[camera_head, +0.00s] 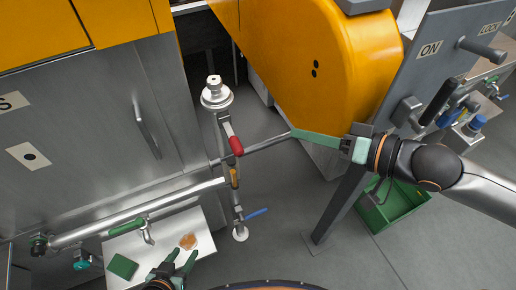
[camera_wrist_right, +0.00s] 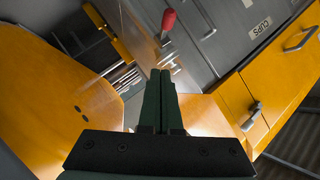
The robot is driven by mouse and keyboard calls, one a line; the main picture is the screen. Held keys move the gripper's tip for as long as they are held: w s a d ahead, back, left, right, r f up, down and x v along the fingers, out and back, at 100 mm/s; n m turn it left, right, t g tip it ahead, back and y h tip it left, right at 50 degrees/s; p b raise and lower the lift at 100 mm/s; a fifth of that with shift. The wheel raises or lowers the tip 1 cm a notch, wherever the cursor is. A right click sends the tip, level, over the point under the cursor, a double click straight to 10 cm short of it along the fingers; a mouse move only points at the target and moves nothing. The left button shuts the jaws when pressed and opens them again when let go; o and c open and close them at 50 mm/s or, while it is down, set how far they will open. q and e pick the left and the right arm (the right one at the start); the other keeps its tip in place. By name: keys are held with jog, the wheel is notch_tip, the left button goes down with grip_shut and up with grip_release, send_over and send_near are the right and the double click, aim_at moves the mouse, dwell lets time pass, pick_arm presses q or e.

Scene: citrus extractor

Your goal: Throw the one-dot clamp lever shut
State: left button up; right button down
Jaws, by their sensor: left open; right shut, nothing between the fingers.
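A plate with one dot (camera_head: 30,155) is on the steel panel at the left in the head view. Two dots (camera_head: 315,68) mark the orange cover. A lever with a red grip (camera_head: 236,146) stands between them; its red end also shows in the right wrist view (camera_wrist_right: 169,20). I cannot tell which lever the one-dot mark belongs to. My right gripper (camera_head: 294,133) is shut and empty, its tips to the right of the red grip and apart from it. The shut fingers also show in the wrist view (camera_wrist_right: 160,74). My left gripper (camera_head: 178,262) is open at the bottom.
A yellow grip (camera_head: 234,178) and a blue-handled valve (camera_head: 256,213) sit below the red grip. A pale board (camera_head: 206,248) carries a brown piece (camera_head: 188,241) and a green block (camera_head: 123,266). A green crate (camera_head: 394,204) is on the floor at right.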

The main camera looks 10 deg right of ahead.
jog(key=s, duration=0.2)
send_near(238, 139)
jog(key=w+a, duration=0.3)
jog(key=w, duration=0.1)
jog(key=shift+s+a+f+m+g+b, duration=0.15)
jog(key=shift+a+f+m+g+b, duration=0.2)
jog(key=shift+a+f, duration=0.4)
jog(key=shift+d+f, duration=0.1)
jog(key=shift+d, duration=0.1)
